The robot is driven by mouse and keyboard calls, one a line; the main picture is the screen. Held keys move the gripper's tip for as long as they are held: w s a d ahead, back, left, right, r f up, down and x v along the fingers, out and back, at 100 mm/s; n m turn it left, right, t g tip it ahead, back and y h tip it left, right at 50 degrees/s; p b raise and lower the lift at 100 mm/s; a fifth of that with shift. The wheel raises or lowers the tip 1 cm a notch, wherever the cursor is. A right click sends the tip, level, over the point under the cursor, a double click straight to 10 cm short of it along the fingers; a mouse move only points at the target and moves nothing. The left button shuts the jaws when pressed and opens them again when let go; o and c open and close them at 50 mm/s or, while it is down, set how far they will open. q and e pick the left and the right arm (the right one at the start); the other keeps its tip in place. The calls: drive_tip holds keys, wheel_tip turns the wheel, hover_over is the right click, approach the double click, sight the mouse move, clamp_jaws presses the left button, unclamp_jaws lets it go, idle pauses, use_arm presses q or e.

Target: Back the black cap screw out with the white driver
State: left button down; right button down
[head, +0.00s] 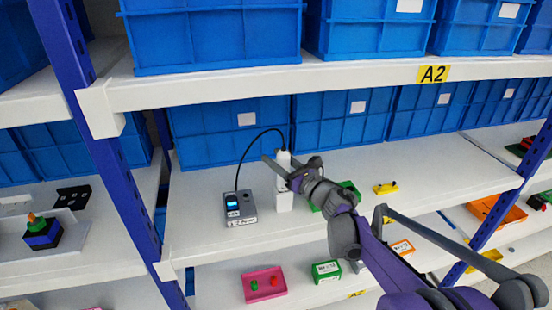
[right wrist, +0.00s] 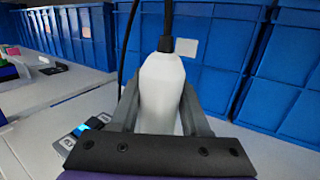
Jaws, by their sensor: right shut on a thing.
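The white driver (head: 283,158) stands upright on the middle shelf, with a black cable leaving its top. It also shows in the right wrist view (right wrist: 162,88), between the two fingers. My right gripper (head: 284,174) is shut on the white driver's body. The cable runs in an arc to a grey control box (head: 240,208) with a lit blue display, left of the driver. A white block-like part (head: 284,201) shows below the gripper; I cannot tell whether it is the driver's lower end or a holder. I cannot make out the black cap screw. My left gripper is not in view.
Blue bins (head: 230,130) stand behind the driver. A green item (head: 347,188), partly hidden by my right arm, and a yellow part (head: 385,188) lie to the right. A blue post (head: 105,150) rises at left, and the upper shelf (head: 300,75) overhangs.

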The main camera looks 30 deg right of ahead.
drive_tip(key=shift+f, duration=0.1)
drive_tip(key=shift+c, duration=1.5)
unclamp_jaws()
drive_tip(key=shift+s, duration=0.15)
drive_tip(key=shift+s+d+f, duration=0.1)
drive_tip(key=shift+s+d, duration=0.05)
drive_tip(key=shift+s, duration=0.15)
drive_tip(key=r+b+v, duration=0.1)
drive_tip(key=v, duration=0.9)
drive_tip(key=shift+f, duration=0.4)
